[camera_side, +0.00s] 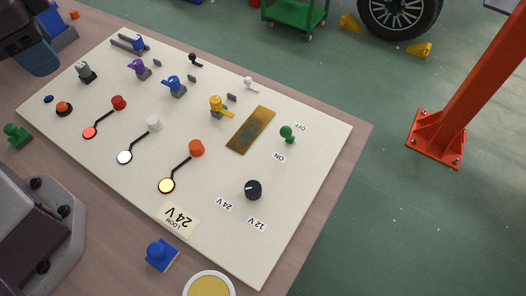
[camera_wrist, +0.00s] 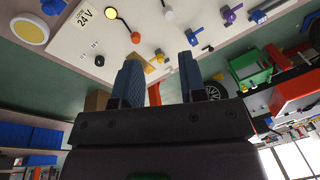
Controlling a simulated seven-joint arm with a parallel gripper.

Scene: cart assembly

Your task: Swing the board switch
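The white board (camera_side: 200,215) lies on a table and carries several switches and knobs. A green-headed switch (camera_side: 287,133) stands near its right edge, between an OFF label (camera_side: 300,126) and an ON label (camera_side: 279,157). I cannot tell clearly which way it leans. A black knob (camera_side: 253,189) sits by 24V and 12V labels; it also shows in the wrist view (camera_wrist: 99,60). My gripper (camera_wrist: 158,62) is open and empty, its two blue-grey fingers apart above the board. The green switch is not visible in the wrist view; the left finger may hide it. In the side view, part of my arm shows at the upper left.
A yellow lever (camera_side: 218,106), a brass plate (camera_side: 250,130), an orange cap (camera_side: 196,148) and blue and purple levers share the board. A blue block (camera_side: 161,255) and a yellow disc (camera_side: 209,286) lie near its front edge. An orange post (camera_side: 465,85) stands on the floor beyond.

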